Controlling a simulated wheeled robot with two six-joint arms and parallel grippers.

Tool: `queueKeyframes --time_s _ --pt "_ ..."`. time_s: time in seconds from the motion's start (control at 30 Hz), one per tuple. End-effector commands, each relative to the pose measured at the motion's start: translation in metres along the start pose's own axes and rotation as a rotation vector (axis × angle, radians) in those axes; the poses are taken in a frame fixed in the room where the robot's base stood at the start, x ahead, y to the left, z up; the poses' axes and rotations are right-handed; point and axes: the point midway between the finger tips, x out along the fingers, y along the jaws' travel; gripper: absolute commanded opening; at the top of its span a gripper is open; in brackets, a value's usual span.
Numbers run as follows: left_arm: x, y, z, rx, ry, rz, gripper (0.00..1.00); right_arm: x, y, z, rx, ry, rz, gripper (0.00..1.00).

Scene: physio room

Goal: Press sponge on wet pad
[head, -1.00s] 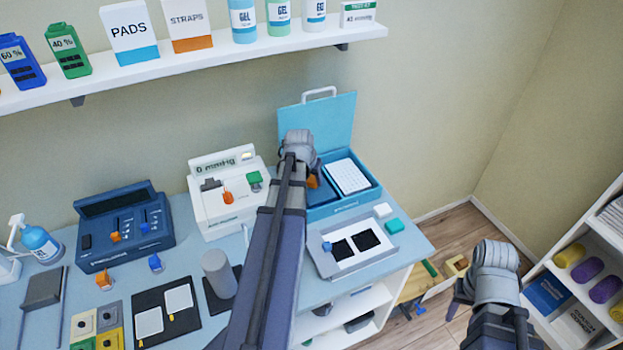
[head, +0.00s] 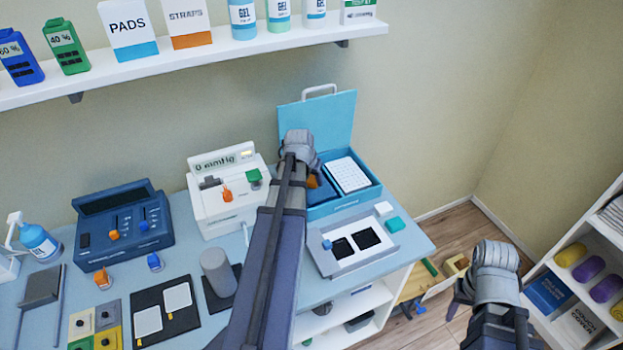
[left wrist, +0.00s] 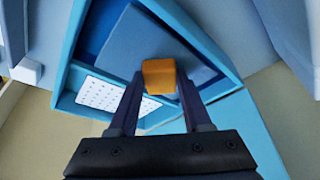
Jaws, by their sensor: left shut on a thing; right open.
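My left gripper (head: 311,174) is over the left compartment of the open blue case and is shut on a small orange sponge (left wrist: 159,76). The sponge also shows in the head view (head: 313,181), partly hidden by the gripper. A flat blue pad (left wrist: 145,42) lies in that compartment, under the sponge. I cannot tell whether the sponge touches it. My right gripper (head: 462,296) is open and empty, low at the right, beyond the table's right end.
The blue case (head: 345,204) has its lid raised at the back; a white dotted panel (head: 349,174) fills its right compartment. In front are a white tray with two black squares (head: 328,257), a white block (head: 383,209) and a teal block (head: 394,224). A white device (head: 228,208) stands left.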

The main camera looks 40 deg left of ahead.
Motion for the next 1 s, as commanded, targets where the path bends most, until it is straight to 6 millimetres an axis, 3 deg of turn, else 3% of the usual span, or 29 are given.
queueKeyframes --time_s 1.0 --pt "0.011 0.000 0.005 0.000 0.000 0.000 0.04 0.012 -0.001 -0.001 0.000 0.000 0.000 0.50"
